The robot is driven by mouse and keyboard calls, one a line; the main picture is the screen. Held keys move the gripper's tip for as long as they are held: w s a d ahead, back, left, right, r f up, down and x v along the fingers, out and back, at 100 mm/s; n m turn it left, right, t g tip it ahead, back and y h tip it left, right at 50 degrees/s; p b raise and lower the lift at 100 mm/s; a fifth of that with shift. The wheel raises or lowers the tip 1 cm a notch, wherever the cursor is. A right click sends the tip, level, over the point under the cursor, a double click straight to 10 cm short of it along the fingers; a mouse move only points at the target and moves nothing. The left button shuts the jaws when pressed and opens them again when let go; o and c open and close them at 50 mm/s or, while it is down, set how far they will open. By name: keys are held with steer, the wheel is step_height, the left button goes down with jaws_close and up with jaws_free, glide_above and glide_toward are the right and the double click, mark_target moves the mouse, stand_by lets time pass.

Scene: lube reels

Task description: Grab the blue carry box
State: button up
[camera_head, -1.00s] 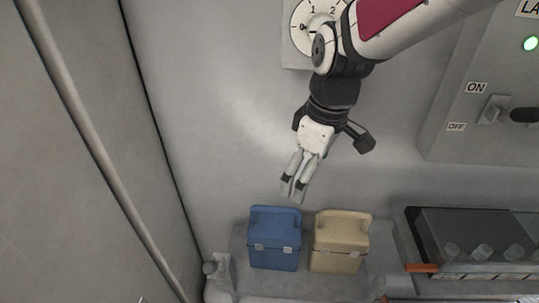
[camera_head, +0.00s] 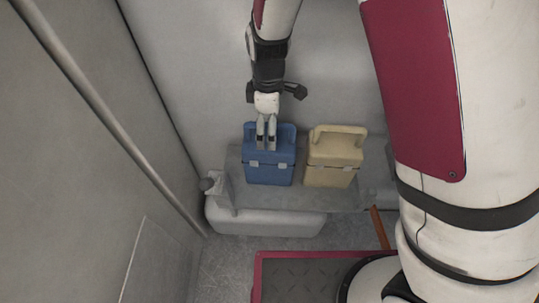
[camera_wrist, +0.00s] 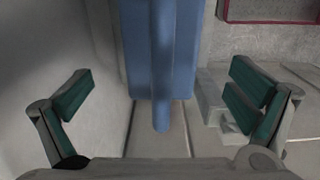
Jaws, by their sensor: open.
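The blue carry box (camera_head: 270,168) stands upright on a grey shelf at the left, its handle on top. My gripper (camera_head: 266,146) is in front of the box's upper part in the head view, fingers pointing down and hiding part of the handle. In the wrist view, the blue box (camera_wrist: 160,55) and its handle bar show between the two spread green-padded fingers of my gripper (camera_wrist: 160,108). Neither finger touches the box there. The gripper is open and empty.
A beige carry box (camera_head: 333,160) stands close to the right of the blue one on the same shelf (camera_head: 300,196). The wall is behind the boxes. A metal pipe (camera_head: 100,115) runs along the left wall. A red-edged dark panel (camera_head: 300,275) lies below on the floor.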

mark_target(269, 152)
steer(key=shift+d+f, duration=0.15)
steer(key=shift+f, duration=2.95)
steer(key=c, duration=2)
